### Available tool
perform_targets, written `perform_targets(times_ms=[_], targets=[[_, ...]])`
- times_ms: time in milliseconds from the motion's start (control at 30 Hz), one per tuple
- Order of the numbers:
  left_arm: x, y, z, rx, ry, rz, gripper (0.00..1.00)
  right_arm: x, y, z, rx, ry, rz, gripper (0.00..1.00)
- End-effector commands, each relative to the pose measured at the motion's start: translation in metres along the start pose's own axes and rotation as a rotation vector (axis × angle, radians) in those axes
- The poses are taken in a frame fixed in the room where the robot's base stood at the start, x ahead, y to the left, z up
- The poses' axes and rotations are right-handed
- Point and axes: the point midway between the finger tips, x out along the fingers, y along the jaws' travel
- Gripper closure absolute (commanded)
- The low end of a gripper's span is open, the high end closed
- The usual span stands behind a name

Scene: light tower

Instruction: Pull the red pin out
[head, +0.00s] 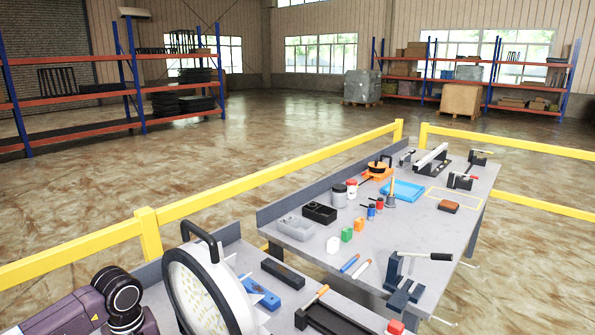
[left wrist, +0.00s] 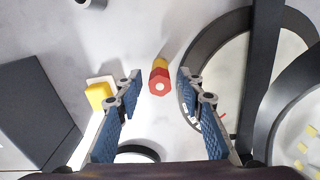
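The red pin (left wrist: 159,84) shows in the left wrist view as a red hexagonal head with a pale centre and a yellow part behind it. My left gripper (left wrist: 160,75) is open, with one blue-padded finger on each side of the pin and a gap to both. In the head view my left arm comes in at the lower left, beside the large round lamp (head: 203,290) with its black rim and handle. The pin and left fingertips cannot be made out there. My right gripper is in neither view.
In the left wrist view a yellow block (left wrist: 100,94) lies left of the fingers, and dark curved frames stand at the right. The grey workbench (head: 330,262) carries tools, a blue tray (head: 402,190) and a vise (head: 405,280). A yellow rail (head: 240,193) runs behind it.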

Motion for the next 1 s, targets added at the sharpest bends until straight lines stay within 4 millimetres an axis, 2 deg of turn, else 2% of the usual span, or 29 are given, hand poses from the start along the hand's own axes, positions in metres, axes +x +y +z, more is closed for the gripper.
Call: perform_targets(times_ms=[33,300,1000], targets=[[0.0,0.0002,0.0001,0.0,0.0,0.0,0.72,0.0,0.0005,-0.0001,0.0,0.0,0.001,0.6],[0.0002,0.0002,0.0001,0.0,0.0,0.0,1.0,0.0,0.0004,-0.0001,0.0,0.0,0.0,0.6],[-0.0049,0.0001,0.0001,0.0,0.0,0.0,1.0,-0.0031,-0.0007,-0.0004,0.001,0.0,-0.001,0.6]])
